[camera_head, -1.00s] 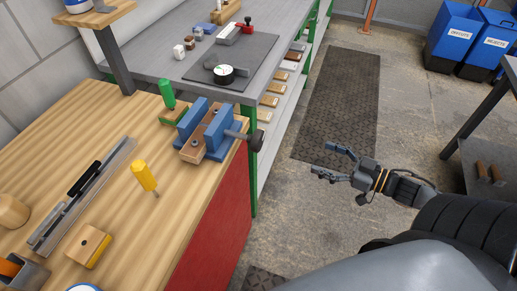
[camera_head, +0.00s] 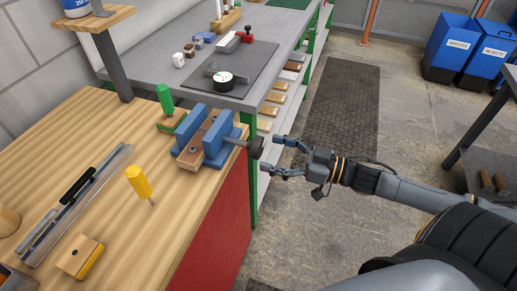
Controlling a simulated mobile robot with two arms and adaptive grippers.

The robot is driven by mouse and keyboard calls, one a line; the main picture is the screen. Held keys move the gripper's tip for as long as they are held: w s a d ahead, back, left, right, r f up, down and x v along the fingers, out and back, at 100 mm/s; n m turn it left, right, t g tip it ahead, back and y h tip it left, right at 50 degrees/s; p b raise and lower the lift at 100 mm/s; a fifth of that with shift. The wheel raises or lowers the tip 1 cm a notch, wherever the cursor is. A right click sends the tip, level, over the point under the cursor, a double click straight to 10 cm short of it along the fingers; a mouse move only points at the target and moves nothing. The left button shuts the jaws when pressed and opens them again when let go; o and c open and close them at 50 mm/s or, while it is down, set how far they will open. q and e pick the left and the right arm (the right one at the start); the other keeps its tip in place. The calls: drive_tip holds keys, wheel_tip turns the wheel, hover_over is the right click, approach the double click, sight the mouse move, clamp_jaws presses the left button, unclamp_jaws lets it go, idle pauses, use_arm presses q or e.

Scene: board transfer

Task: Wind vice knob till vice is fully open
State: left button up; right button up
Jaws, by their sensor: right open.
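The blue vice (camera_head: 209,138) is fixed at the right edge of the wooden bench, with wooden blocks on and between its blue parts. Its dark round knob (camera_head: 256,147) sticks out on a rod past the bench edge. My right gripper (camera_head: 270,156) comes in from the right and is open. Its two fingertips are close to the knob, one above and one below its right side. I cannot tell whether they touch it. My left gripper is not in view.
A green-handled tool (camera_head: 166,100) stands just left of the vice. A yellow-handled tool (camera_head: 139,182), a long metal tray (camera_head: 75,205) and a wooden block (camera_head: 80,257) are on the bench. The grey table (camera_head: 255,62) stands behind.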

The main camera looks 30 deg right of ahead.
sight(261, 149)
drive_tip(key=shift+x, duration=2.15)
drive_tip(key=c, duration=1.2)
